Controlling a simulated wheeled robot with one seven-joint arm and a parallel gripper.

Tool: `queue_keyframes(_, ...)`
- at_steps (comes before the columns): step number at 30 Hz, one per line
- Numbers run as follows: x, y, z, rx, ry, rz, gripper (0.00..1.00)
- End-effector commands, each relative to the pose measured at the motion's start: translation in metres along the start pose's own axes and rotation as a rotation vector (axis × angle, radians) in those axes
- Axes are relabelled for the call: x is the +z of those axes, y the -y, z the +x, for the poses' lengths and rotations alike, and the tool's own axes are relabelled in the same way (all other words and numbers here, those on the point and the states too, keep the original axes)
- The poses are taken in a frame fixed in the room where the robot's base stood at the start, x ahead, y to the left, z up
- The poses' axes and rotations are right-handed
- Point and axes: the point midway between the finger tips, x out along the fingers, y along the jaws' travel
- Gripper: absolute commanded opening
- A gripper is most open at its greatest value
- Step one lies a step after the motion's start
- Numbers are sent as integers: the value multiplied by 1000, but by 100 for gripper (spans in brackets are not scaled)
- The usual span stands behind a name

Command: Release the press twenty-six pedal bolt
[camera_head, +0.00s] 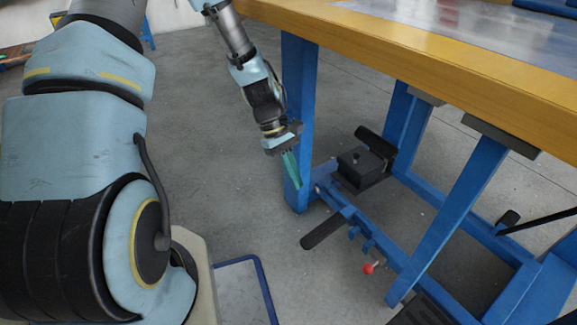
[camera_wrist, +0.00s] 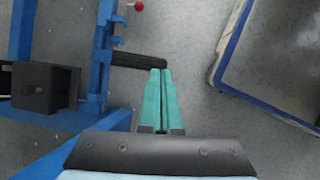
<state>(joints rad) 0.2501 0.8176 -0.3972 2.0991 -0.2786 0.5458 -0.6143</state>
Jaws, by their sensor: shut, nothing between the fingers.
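A red ball knob (camera_head: 368,268) sits at the end of a bolt on the blue lower rail (camera_head: 345,212) under the bench. The knob also shows at the top edge of the wrist view (camera_wrist: 138,5). A black pedal arm (camera_head: 323,230) sticks out from the rail; it also shows in the wrist view (camera_wrist: 138,60). My gripper (camera_head: 297,183) has teal fingers pointing down beside the blue bench leg, apart from the knob. In the wrist view the fingertips (camera_wrist: 160,72) are together and empty, overlapping the pedal's end in the picture. I see no label naming the press.
A black block (camera_head: 362,168) is mounted at the rail's far end. The wooden benchtop (camera_head: 420,60) overhangs the rail. A ridged black pad (camera_head: 425,308) lies near the bottom edge. A blue-edged panel (camera_head: 240,290) is at lower left. Grey floor is open between.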

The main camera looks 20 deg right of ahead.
Motion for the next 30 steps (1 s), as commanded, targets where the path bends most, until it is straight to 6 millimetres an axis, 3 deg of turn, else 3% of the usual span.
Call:
queue_keyframes(6, 2, 4, -18, -1, -21, 15, 0)
queue_keyframes(24, 1, 6, -21, -2, -28, 20, 0)
queue_keyframes(26, -1, 11, -28, -3, -44, 30, 0)
queue_keyframes(30, -12, 36, -66, -12, -138, 93, 0)
